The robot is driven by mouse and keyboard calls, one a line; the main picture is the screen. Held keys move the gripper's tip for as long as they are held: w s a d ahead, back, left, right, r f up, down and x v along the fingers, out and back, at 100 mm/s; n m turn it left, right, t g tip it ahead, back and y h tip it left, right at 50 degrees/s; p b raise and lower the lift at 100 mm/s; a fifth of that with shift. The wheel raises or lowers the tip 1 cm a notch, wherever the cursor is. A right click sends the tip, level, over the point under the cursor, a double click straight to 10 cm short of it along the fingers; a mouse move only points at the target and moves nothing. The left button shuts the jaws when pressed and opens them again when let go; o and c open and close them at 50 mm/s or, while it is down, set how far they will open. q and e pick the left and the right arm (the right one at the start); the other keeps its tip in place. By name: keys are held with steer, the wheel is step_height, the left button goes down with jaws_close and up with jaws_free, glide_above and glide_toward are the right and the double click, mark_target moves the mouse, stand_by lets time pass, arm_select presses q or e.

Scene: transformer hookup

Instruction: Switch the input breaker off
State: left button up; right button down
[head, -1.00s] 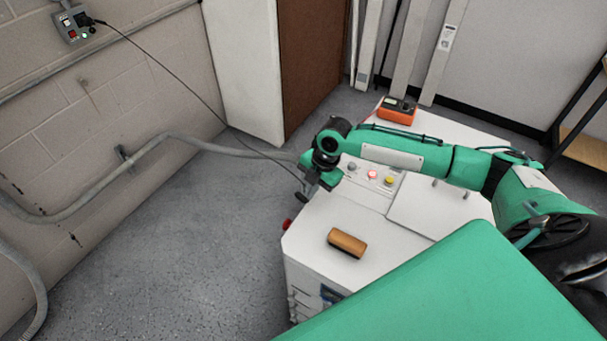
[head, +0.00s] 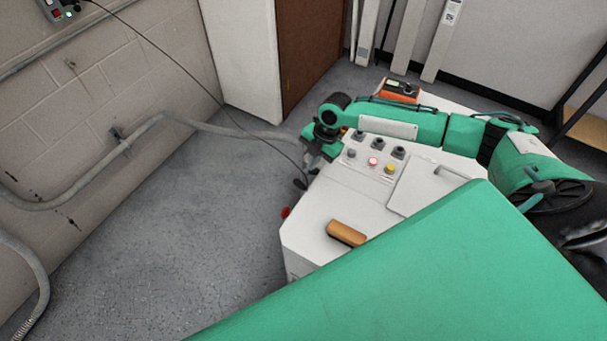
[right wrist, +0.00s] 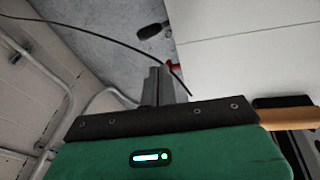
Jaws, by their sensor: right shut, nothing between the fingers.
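The white transformer cabinet (head: 318,218) stands on the floor, with a panel of several knobs and buttons, including a red one (head: 373,162) and a yellow one (head: 390,168). My right gripper (head: 306,166) is shut and empty, pointing down at the cabinet's left edge. Its closed grey fingers also show in the right wrist view (right wrist: 162,84). A black lever-like part (head: 300,184) is just below the fingertips; it also shows in the right wrist view (right wrist: 155,30), apart from them. A red part (head: 286,212) sits on the cabinet's side. I cannot tell which part is the input breaker. My left gripper is out of view.
A thin black cable (head: 185,74) runs from the wall box (head: 62,8) to near my right gripper. A tan handle (head: 346,233) and an orange meter (head: 399,91) are on the cabinet top. A conduit (head: 90,176) follows the wall; the floor at left is clear.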

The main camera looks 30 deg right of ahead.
steer(key=p, duration=0.2)
glide_above(299, 184)
steer(key=s+d, duration=0.1)
step_height(299, 184, down, 8)
steer(key=shift+s+d, duration=0.1)
steer(key=shift+s, duration=0.05)
steer(key=shift+w+f+p, duration=0.3)
steer(key=shift+f+p, duration=0.05)
steer(key=shift+f, duration=0.35)
steer(key=shift+w+f+g+b, duration=0.15)
steer(key=shift+w+g+b, duration=0.15)
steer(key=shift+b, duration=0.3)
steer(key=shift+w+a+f+g+h+b, duration=0.15)
steer(key=shift+a+g+h+b, duration=0.15)
steer(key=shift+b, duration=0.15)
